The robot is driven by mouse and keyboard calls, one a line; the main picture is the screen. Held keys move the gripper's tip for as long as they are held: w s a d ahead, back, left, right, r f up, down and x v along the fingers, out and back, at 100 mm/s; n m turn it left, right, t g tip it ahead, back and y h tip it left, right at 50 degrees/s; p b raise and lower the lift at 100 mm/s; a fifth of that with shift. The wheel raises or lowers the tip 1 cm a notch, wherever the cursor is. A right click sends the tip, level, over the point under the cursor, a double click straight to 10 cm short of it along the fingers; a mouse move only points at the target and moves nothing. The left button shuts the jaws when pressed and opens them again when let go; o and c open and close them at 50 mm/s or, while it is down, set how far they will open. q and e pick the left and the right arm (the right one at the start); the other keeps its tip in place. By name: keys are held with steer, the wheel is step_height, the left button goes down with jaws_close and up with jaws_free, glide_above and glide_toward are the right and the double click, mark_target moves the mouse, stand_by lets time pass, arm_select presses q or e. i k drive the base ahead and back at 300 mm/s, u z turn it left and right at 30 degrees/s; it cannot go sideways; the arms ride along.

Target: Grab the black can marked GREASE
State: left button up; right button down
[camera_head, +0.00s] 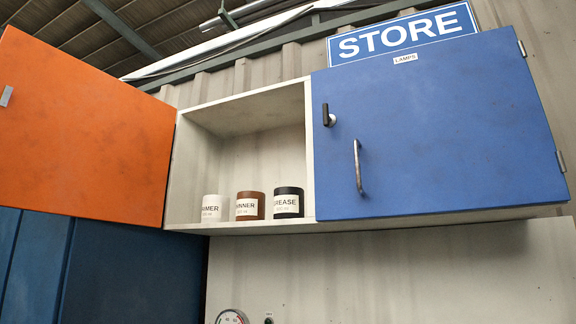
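The black can marked GREASE (288,203) stands upright on the floor of the open cabinet compartment, at its right end close to the dividing wall. Its white label faces me. A brown can, its label partly readable as "INNER" (250,206), stands just left of it. A white can, its label partly readable as "IMER" (214,208), stands further left. Neither of my grippers shows in the head view.
The orange door (85,130) stands open to the left of the compartment (262,224). The blue door labelled LAMPS (440,125) is closed on the right, with a metal handle (358,167) and a black latch (328,115). A gauge (231,317) is partly visible below.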

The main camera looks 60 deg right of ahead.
mark_target(288, 200)
steer(key=u, duration=1.15)
steer(key=i, duration=0.95)
steer(key=z, duration=3.95)
steer(key=k, duration=1.05)
steer(key=u, duration=1.35)
steer(key=i, duration=1.15)
steer(key=z, duration=0.85)
steer(key=i, duration=0.5)
steer(key=z, duration=0.55)
